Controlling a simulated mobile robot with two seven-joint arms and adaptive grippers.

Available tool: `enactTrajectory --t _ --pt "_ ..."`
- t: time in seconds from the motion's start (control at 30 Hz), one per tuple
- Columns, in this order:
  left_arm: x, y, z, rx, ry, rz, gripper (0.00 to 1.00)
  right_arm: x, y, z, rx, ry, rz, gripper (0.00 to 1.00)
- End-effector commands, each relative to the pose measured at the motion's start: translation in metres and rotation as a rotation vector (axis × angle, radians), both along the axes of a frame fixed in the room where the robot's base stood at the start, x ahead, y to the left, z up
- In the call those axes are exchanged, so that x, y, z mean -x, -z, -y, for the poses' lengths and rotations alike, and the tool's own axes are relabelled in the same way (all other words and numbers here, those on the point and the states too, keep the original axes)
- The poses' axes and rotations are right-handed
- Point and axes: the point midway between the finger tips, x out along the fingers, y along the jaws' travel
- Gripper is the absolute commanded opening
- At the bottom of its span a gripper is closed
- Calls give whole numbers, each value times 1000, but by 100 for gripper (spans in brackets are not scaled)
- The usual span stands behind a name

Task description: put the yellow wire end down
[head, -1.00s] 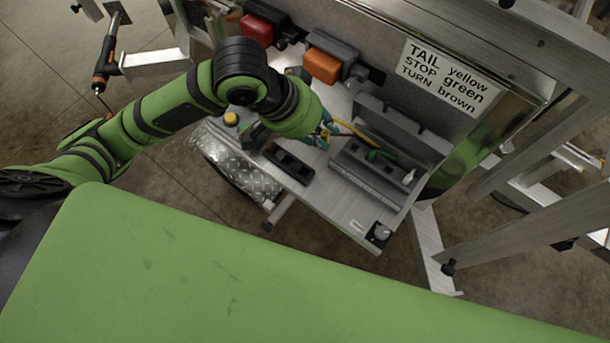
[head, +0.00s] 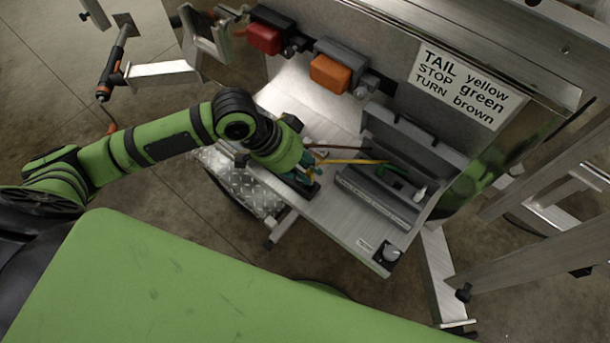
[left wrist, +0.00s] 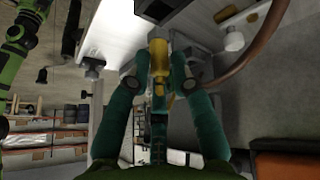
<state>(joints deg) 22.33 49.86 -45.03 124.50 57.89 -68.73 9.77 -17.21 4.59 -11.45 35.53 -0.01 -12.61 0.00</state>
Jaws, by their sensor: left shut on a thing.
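The yellow wire (head: 352,162) runs nearly straight from the grey trough on the tray towards my left gripper (head: 310,172). My left gripper is shut on the yellow wire end, low over the tray's left part. In the left wrist view the yellow end (left wrist: 158,55) sits between the fingers of the left gripper (left wrist: 159,78). I cannot tell whether the end touches the tray. A green wire (head: 392,172) lies in the trough, and a brown wire (head: 335,147) runs just behind the yellow one. My right gripper is not in view.
The metal tray (head: 345,225) has a grey slotted trough (head: 375,198) and a small knob (head: 391,254). A red lamp (head: 264,38) and an orange lamp (head: 330,74) are on the panel behind. A label (head: 466,87) pairs tail with yellow, stop with green, turn with brown.

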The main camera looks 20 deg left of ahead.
Motion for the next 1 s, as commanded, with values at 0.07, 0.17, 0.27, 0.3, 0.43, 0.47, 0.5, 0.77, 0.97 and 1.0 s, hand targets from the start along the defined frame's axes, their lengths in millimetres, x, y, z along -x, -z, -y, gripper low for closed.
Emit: enactTrajectory --t 0.07,0.17,0.27,0.3,0.43,0.47,0.5,0.77,0.97,1.0 --pt "0 3 -3 0 -1 0 6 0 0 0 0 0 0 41" --pt "0 13 -3 1 -1 -3 6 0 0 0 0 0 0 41" --pt "1 28 -2 0 -1 -5 6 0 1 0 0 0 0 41" --pt "1 34 -3 0 0 -4 6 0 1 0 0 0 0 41" --pt "0 42 -3 0 0 0 6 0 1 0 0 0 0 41" --pt "0 42 -3 0 0 0 6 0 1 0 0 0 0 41" --pt "0 42 -2 0 0 0 6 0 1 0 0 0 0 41" --pt "0 44 -2 0 1 0 35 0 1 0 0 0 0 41" --pt "0 44 -2 0 0 0 47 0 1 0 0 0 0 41" --pt "0 44 -2 0 0 0 47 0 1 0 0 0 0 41"
